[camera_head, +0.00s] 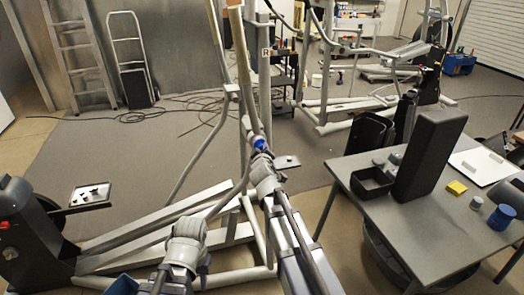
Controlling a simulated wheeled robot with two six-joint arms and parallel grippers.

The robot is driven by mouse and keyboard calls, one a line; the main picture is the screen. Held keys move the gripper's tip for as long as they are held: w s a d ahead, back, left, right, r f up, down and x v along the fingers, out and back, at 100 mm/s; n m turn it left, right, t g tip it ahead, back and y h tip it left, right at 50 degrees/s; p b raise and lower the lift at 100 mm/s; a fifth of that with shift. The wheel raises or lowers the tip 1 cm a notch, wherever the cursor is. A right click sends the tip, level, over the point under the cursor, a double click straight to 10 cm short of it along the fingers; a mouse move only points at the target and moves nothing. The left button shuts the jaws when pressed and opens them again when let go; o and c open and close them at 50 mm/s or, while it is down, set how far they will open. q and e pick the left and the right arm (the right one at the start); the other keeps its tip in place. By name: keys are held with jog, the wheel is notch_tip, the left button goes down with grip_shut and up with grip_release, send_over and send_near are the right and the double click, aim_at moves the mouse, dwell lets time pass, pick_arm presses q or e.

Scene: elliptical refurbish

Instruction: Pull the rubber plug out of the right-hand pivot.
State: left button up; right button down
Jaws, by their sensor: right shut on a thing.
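A blue rubber plug (260,145) shows at the pivot of the grey upright post (264,80) marked "R". My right gripper (262,154) reaches up from below and is shut on the plug. The fingers cover part of it, so I cannot tell how far it sits in the pivot. My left gripper (187,232) is low in front of the machine's lower rails, apart from the plug. Its fingertips are not clear enough to tell open from shut.
The elliptical's rails (165,215) spread across the lower left. Cables lie on the floor behind.

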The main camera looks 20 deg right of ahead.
jog(key=shift+s, duration=0.15)
dwell(0.4)
jog(key=s, duration=0.7)
jog(key=shift+s, duration=0.35)
dwell(0.6)
jog(key=shift+d, duration=0.1)
